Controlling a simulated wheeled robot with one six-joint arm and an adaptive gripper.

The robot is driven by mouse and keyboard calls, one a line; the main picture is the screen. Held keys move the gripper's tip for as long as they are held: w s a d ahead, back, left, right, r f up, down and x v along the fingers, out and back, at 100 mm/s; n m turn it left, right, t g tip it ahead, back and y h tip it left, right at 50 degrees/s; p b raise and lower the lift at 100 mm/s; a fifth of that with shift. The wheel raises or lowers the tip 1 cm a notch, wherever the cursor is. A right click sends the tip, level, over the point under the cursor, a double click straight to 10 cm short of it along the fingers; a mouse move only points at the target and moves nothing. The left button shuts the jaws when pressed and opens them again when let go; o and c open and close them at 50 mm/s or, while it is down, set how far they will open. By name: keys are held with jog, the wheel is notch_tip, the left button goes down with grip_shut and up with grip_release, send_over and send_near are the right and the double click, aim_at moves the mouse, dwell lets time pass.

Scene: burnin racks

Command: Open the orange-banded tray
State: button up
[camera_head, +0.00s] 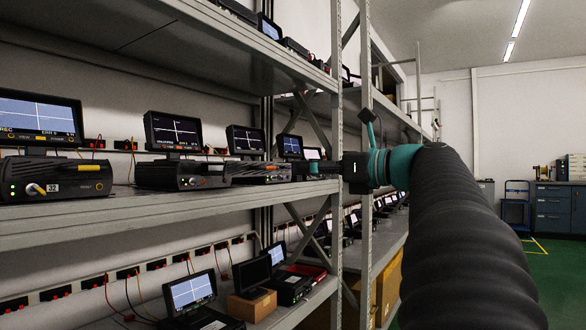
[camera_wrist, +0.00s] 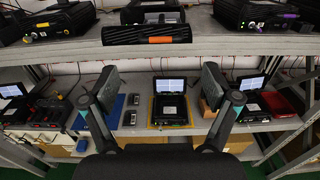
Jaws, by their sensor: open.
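In the wrist view a dark ribbed tray front with an orange band (camera_wrist: 147,34) lies along the upper shelf edge, ahead of my gripper and above it in the picture. In the head view an orange band also shows on the low dark unit (camera_head: 262,176) just left of my gripper (camera_head: 322,168). The fingertips are hard to make out in the head view.
A grey rack upright (camera_head: 336,120) stands close by my gripper. Neighbouring units with screens (camera_head: 175,132) fill the shelf. The lower shelf (camera_wrist: 140,133) holds a screen device (camera_wrist: 170,105) and other units. Cables hang behind. The green aisle floor (camera_head: 553,270) is clear at right.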

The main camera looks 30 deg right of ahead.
jog(key=shift+v, duration=0.85)
jog(key=s+a+f+n+g+h, duration=0.1)
jog(key=a+f+n+g+h, duration=0.15)
jog(key=a+f+n, duration=0.5)
jog(key=s+a+f+n+g+h, duration=0.1)
jog(key=s+a+f+n+g, duration=0.2)
jog(key=a+f, duration=0.85)
jog(key=s+f+n+g+h, duration=0.1)
jog(key=s+f+n, duration=0.3)
jog(key=f+n, duration=0.2)
jog(key=s+f+n+g+h, duration=0.2)
jog(key=s+f+n, duration=0.3)
jog(key=f, duration=0.6)
jog(key=s+a+f+n+g+h, duration=0.1)
jog(key=s+f+n+h, duration=0.1)
jog(key=s+f+n, duration=0.3)
notch_tip(320, 180, down, 4)
jog(key=n, duration=0.3)
jog(key=shift+n+g, duration=0.35)
jog(key=shift+f, duration=0.1)
